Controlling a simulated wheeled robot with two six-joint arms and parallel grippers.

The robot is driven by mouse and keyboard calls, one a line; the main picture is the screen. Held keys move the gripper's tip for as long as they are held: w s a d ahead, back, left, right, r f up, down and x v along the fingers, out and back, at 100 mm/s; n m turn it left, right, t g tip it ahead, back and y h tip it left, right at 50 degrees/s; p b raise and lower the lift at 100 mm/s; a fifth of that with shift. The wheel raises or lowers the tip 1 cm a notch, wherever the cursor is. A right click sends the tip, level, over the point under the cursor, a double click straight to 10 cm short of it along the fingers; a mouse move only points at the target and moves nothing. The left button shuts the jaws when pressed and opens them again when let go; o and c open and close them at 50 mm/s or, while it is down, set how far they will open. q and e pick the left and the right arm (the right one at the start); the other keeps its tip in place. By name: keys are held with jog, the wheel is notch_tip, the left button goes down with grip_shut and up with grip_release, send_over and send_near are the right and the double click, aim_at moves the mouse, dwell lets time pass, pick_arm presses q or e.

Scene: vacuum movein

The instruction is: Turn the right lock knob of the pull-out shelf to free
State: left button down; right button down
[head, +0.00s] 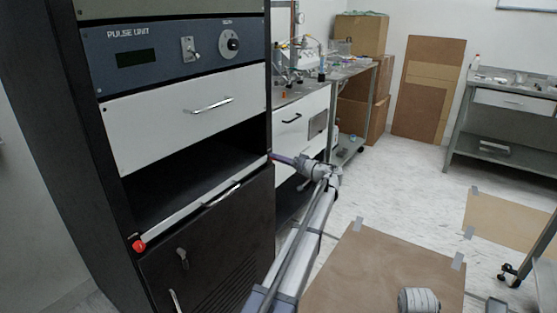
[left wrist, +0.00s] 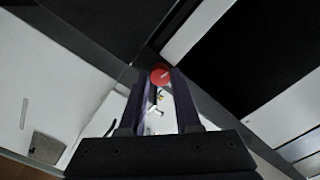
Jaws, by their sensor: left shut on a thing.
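The pull-out shelf (head: 190,212) is a pale-edged slab below the white drawer in the black rack. A red lock knob (head: 138,246) sits at its left front end. My left gripper (head: 272,157) reaches the right front end of the shelf, and its fingers hide the right lock knob in the head view. In the left wrist view the red right lock knob (left wrist: 160,76) shows between the fingertips of my left gripper (left wrist: 161,84), which is shut on it. The angle of the knob is hard to read.
The rack holds a blue pulse unit panel (head: 175,50), a white drawer (head: 190,115) and a dark lower door (head: 210,255). A workbench (head: 330,90) stands close behind my left arm. Brown sheets (head: 375,265) lie taped on the floor to the right.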

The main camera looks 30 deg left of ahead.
pick_arm(q)
jog(key=shift+m, duration=7.7)
jog(key=c, duration=0.6)
grip_release()
jog(key=shift+d, duration=0.15)
jog(key=d, duration=0.7)
jog(key=shift+s+d, duration=0.3)
